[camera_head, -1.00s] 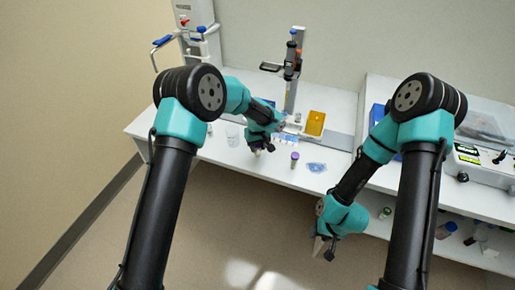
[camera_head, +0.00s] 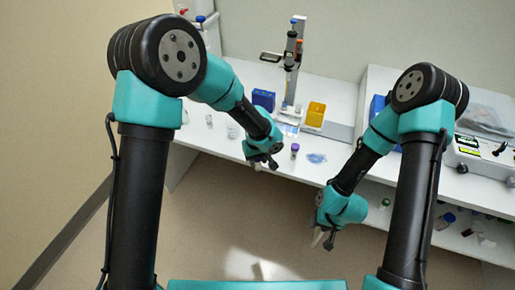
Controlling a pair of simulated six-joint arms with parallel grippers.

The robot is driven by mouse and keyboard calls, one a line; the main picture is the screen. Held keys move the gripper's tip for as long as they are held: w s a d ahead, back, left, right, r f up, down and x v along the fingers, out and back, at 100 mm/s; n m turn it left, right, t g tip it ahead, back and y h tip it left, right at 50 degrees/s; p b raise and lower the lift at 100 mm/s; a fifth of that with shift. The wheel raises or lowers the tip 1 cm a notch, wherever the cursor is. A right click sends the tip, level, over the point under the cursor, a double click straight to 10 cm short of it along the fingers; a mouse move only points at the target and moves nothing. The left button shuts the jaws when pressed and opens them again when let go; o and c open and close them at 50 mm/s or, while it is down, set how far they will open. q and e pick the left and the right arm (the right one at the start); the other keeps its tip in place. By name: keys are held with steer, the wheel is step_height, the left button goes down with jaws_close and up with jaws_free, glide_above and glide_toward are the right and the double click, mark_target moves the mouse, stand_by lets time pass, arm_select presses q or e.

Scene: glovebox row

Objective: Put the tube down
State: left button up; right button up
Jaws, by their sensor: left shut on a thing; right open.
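My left gripper (camera_head: 264,162) is shut on a small pale tube (camera_head: 257,167), mostly hidden by the fingers. It is over or near the front edge of the white bench; I cannot tell how high the tube is above it. A second tube with a purple cap (camera_head: 294,149) stands upright on the bench just right of this gripper, apart from it. My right gripper (camera_head: 323,239) is open and empty, low in front of the bench.
Behind the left gripper are a blue box (camera_head: 263,99), a yellow tray (camera_head: 315,114) and a tall stand (camera_head: 291,70). Clear glassware (camera_head: 232,131) is to its left. A clear bluish item (camera_head: 316,158) lies right of the purple-capped tube. A device (camera_head: 480,160) stands at far right.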

arm_select(q)
steer(key=shift+s+r, duration=0.1)
steer(key=shift+s, duration=0.9)
steer(key=shift+w, duration=0.1)
